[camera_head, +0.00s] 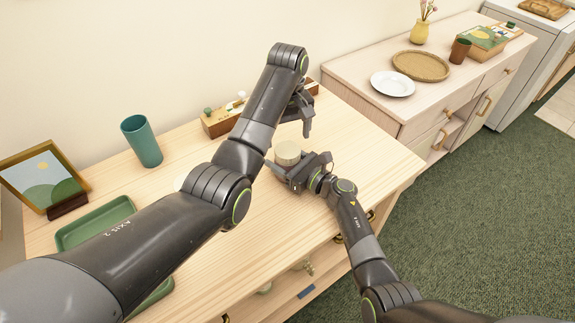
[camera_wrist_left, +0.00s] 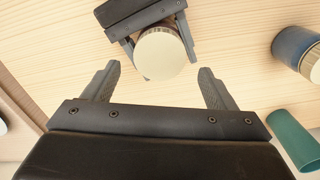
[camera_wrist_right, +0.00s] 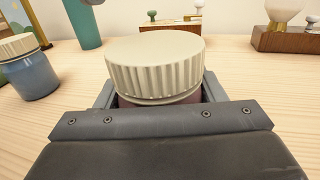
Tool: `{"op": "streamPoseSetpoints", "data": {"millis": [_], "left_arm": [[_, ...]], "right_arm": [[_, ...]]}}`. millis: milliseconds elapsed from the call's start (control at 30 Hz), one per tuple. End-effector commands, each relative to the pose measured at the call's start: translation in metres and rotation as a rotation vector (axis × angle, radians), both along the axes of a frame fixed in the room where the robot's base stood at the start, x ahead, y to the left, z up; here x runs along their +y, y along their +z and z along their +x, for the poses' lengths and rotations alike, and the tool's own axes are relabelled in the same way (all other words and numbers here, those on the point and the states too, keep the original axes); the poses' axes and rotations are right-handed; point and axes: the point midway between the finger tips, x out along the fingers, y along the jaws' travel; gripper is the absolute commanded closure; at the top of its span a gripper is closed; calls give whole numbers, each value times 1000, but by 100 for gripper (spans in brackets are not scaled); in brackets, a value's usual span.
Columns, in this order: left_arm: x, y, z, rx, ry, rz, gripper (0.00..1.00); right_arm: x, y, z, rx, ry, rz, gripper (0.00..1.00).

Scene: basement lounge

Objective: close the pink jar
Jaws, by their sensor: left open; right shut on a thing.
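The pink jar (camera_wrist_right: 150,102) is mostly hidden; a strip of its mauve-pink body shows under a cream ribbed lid (camera_wrist_right: 155,65) in the right wrist view. The lid sits on top of the jar; I cannot tell how tight it is. It also shows in the head view (camera_head: 287,152) and from above in the left wrist view (camera_wrist_left: 160,54). My right gripper (camera_head: 290,172) is shut around the jar's body, low over the table. My left gripper (camera_wrist_left: 157,75) is open and empty, above the lid, with its fingers apart from it.
A blue jar with a cream lid (camera_wrist_right: 35,78) stands on the wooden table (camera_head: 215,255). A teal cup (camera_head: 142,141), green tray (camera_head: 95,222), picture frame (camera_head: 45,178) and wooden rack (camera_head: 216,122) are also there. The table's right end is clear.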

Motion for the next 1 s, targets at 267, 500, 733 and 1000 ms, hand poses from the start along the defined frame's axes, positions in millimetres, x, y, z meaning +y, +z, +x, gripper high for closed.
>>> {"op": "streamPoseSetpoints", "data": {"millis": [267, 500, 733, 1000], "left_arm": [[0, 27, 1, -3, 216, -1, 21], [0, 33, 1, -2, 274, 0, 21], [0, 31, 1, -1, 272, 1, 21], [0, -1, -1, 3, 272, 2, 21]], "right_arm": [[0, 0, 0, 1, 0, 0, 100], [0, 0, 0, 1, 0, 0, 100], [0, 0, 0, 1, 0, 0, 100], [0, 0, 0, 1, 0, 0, 100]]}}
